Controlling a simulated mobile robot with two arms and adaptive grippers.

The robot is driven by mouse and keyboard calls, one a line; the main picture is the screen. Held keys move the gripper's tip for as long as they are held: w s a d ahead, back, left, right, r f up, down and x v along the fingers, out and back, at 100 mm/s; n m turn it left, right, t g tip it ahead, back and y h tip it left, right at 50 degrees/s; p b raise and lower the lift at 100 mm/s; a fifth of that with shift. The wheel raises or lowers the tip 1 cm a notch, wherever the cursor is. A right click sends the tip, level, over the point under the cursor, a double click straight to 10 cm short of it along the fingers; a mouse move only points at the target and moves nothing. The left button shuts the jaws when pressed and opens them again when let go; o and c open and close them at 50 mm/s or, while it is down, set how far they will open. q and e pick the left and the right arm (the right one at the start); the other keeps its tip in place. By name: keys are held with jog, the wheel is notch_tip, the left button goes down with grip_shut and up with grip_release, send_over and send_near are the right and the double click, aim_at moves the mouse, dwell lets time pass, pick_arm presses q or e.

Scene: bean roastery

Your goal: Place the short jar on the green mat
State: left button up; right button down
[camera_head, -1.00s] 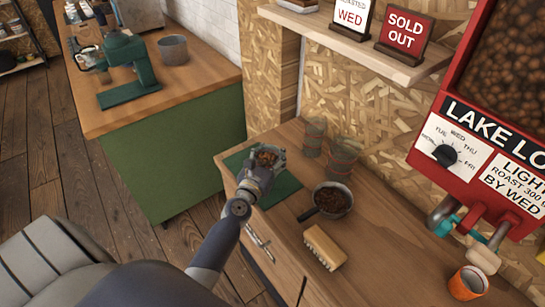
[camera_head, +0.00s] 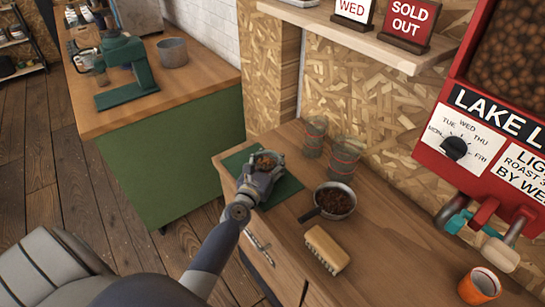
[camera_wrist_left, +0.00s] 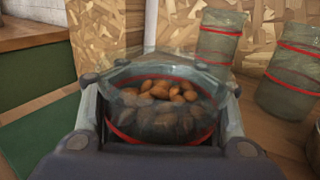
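The short jar (camera_head: 268,158) is clear with a red band and holds brown beans. It shows large in the left wrist view (camera_wrist_left: 160,115), between the fingers. My left gripper (camera_head: 263,170) is shut around the jar, which looks upright. The jar is over the green mat (camera_head: 287,192), which lies on the wooden counter; whether it touches the mat is hidden by the hand. A strip of green shows at the lower left in the left wrist view. My right gripper is not in view.
Two taller banded jars (camera_head: 314,137) (camera_head: 343,158) stand behind the mat. A pan of beans (camera_head: 333,200) and a brush (camera_head: 326,250) lie to the right. A red dispenser (camera_head: 480,125) and orange cup (camera_head: 479,286) are further right. The mat's right part is bare.

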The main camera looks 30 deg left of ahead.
aim_at(266, 168)
pick_arm(q)
jog(key=o, duration=0.7)
jog(key=shift+r, duration=0.2)
jog(key=s, duration=0.3)
jog(key=s+d+b, duration=0.1)
jog(key=s, duration=0.7)
jog(key=shift+d+f, duration=0.15)
jog(key=shift+d, duration=0.15)
jog(key=shift+s+b, duration=0.35)
jog(key=shift+s, duration=0.1)
